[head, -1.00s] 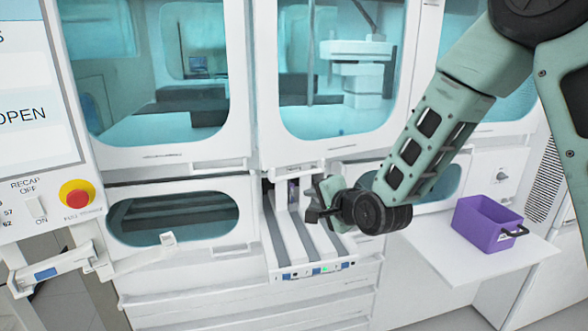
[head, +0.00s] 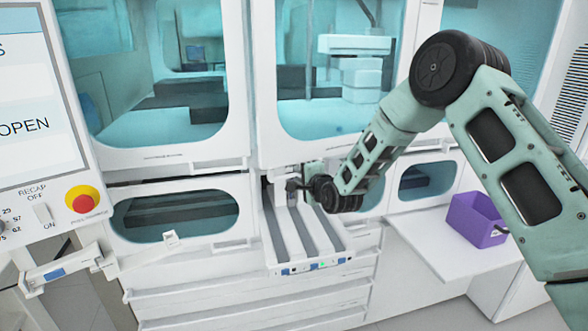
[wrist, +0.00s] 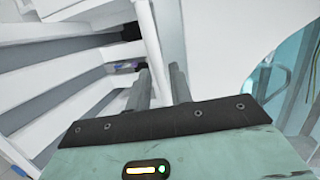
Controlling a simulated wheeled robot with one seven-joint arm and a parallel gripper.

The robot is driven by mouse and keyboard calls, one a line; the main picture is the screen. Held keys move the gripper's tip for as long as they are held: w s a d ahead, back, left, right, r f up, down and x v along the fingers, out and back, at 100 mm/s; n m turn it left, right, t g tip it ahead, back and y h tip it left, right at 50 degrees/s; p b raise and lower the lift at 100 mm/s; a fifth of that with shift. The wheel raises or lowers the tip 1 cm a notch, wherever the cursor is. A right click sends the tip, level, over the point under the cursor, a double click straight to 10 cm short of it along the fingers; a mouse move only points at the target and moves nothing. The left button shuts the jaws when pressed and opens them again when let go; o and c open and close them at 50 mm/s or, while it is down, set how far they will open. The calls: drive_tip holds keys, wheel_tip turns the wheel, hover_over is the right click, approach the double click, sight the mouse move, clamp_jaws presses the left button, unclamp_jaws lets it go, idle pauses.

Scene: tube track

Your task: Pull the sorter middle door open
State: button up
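The sorter middle door (head: 262,100) is a white-framed panel with a large teal window. It looks shut in the head view, and its lower edge is just above the track tray. My gripper (head: 295,188) is below that lower edge, over the back of the tray; its fingertips are small and partly hidden there. In the wrist view the two dark fingers of my gripper (wrist: 160,88) stand apart with nothing seen held between them. A white upright edge lies just beyond them, and I cannot tell whether they touch it.
The tray with grey lanes (head: 308,262) juts out below the door. A purple bin (head: 475,222) stands on a white shelf (head: 440,262) at the right. A control panel with a red button (head: 82,199) is at the left. White drawers (head: 230,300) are below.

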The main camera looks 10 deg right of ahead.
drive_tip(key=shift+p+x, duration=0.45)
drive_tip(key=shift+x, duration=1.55)
clamp_jaws()
drive_tip(key=shift+s, duration=0.15)
